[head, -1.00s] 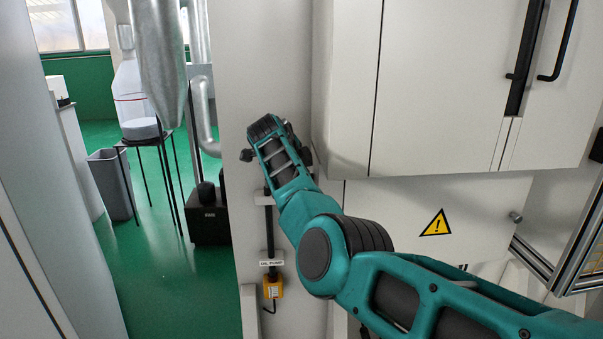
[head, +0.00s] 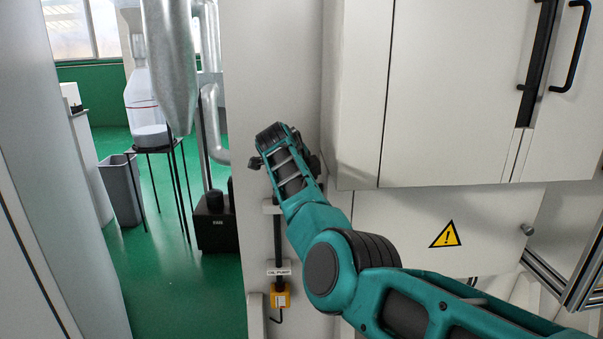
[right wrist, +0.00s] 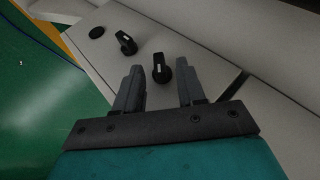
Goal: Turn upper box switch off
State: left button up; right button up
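In the right wrist view, two black rotary switches with white marks stand out from a pale surface. One switch (right wrist: 162,69) is just beyond and between my right gripper's fingertips (right wrist: 160,72). The other switch (right wrist: 126,43) is farther up and left, outside the fingers. I cannot tell for sure which one is the upper box switch. My right gripper is open, and no contact with a switch shows. In the head view, my teal right arm reaches to the pale wall column, and its wrist hides the switches. My left gripper is in neither view.
A yellow box (head: 281,298) hangs on the column below a label (head: 278,269). A large pale cabinet (head: 440,90) stands close at the right of the arm. Green floor (head: 175,285) is open at the left.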

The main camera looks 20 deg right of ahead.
jog(key=v, duration=1.2)
jog(key=shift+s+a+r, duration=0.1)
jog(key=shift+r, duration=0.05)
jog(key=shift+o, duration=0.5)
